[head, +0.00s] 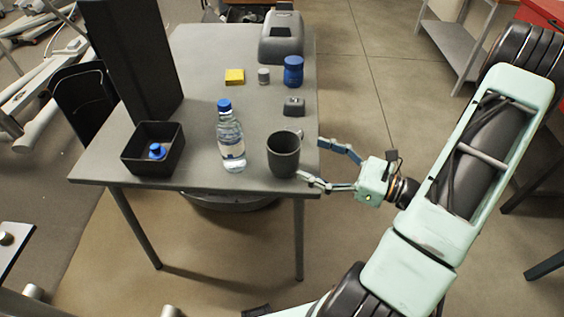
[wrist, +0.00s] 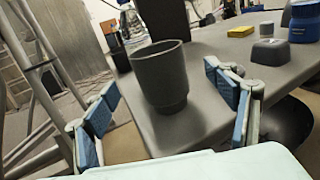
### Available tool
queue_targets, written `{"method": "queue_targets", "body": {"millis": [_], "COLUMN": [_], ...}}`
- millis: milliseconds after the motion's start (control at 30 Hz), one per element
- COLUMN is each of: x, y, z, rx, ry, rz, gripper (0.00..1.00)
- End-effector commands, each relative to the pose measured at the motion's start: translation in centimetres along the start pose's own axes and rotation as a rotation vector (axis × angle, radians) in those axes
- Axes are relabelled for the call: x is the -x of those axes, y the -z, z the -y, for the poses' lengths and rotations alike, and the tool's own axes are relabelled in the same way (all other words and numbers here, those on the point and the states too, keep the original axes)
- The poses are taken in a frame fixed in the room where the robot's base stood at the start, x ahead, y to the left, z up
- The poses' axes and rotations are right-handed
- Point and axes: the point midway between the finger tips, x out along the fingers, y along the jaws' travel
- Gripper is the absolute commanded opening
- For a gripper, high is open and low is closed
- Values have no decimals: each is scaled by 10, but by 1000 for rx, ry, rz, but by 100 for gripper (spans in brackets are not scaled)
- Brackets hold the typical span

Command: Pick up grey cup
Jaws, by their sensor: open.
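The grey cup (head: 283,155) stands upright near the front right corner of the grey table (head: 240,55). It also shows in the wrist view (wrist: 160,78), ahead of and between my fingers. My gripper (head: 322,163) is open and empty at the table's right edge, just right of the cup. Its blue-padded fingers are spread wide, and they also show in the wrist view (wrist: 168,108). The cup appears to be a little beyond the fingertips; exact contact cannot be told.
A clear water bottle (head: 230,140) stands left of the cup. A black bin (head: 135,160) holds a blue-capped item. A small dark object (head: 294,106), blue jar (head: 293,71), grey small container (head: 263,76) and yellow block (head: 234,77) lie behind.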

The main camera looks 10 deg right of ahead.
Motion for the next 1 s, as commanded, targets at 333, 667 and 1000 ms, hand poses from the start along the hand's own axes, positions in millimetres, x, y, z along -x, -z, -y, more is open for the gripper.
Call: {"method": "queue_targets", "body": {"millis": [333, 667, 1000], "x": [-39, -82, -86], "y": [-1, -9, -10], "z": [-1, -4, -3], "rx": [3, 4, 4], "ry": [-4, -6, -4], "rz": [-4, -4, -4], "gripper": [78, 78, 73]}}
